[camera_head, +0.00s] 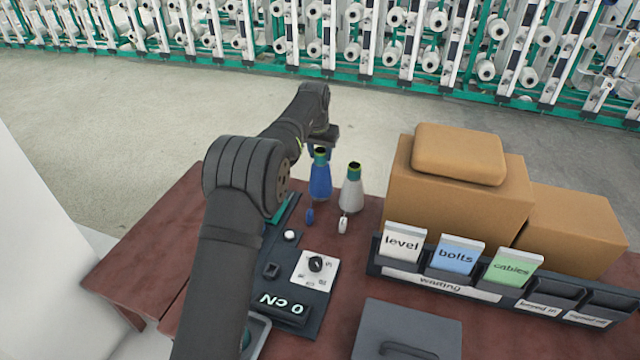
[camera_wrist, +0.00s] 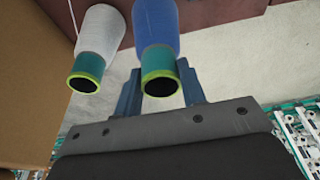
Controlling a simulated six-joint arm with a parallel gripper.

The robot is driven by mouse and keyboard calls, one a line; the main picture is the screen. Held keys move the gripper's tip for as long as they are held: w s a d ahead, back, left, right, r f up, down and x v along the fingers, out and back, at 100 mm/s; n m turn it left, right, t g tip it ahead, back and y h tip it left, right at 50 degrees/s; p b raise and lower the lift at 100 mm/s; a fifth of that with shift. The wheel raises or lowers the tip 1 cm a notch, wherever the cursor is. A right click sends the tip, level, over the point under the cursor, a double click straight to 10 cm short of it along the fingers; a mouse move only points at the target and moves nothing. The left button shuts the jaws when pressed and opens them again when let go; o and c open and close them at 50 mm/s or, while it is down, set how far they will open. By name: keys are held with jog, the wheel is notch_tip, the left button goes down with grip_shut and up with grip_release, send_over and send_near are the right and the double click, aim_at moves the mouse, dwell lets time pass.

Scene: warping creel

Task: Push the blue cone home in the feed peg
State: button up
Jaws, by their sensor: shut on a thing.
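The blue cone (camera_head: 320,180) stands upright at the back of the table, with a green and yellow top and a dark open end. In the wrist view the blue cone (camera_wrist: 157,22) sits between the two blue-grey fingers of my gripper (camera_wrist: 160,88). My gripper (camera_head: 319,150) is shut on the cone near its green top. The feed peg is hidden, and I cannot tell how far down the cone sits on it. A small blue tag (camera_head: 309,216) is in front of the blue cone.
A white cone (camera_head: 351,192) stands close to the right, with a white tag (camera_head: 342,225) in front. Cardboard boxes (camera_head: 455,205) and a card rack (camera_head: 440,285) are farther right. A dark control panel (camera_head: 300,275) lies in front. A grey case (camera_head: 408,330) is near the front.

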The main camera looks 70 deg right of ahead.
jog(key=shift+r, duration=0.1)
jog(key=v, duration=0.3)
jog(key=shift+d+r, duration=0.35)
jog(key=shift+d, duration=0.05)
jog(key=shift+w+a+r, duration=0.2)
jog(key=shift+a+r, duration=0.05)
jog(key=shift+r, duration=0.15)
jog(key=w+a+r+n, duration=0.2)
jog(key=w+a+r, duration=0.2)
jog(key=a, duration=0.4)
jog(key=w+a+r+n+t, duration=0.1)
jog(key=w+a+r, duration=0.35)
jog(key=a, duration=0.45)
jog(key=w+a+r+n, duration=0.25)
jog(key=a+r, duration=0.25)
jog(key=a, duration=0.3)
jog(key=a+f, duration=0.4)
jog(key=a, duration=0.6)
jog(key=shift+w+a+f, duration=0.2)
jog(key=shift+w+a, duration=0.05)
jog(key=shift+w, duration=0.15)
jog(key=shift+f+n, duration=0.15)
jog(key=shift+n, duration=0.1)
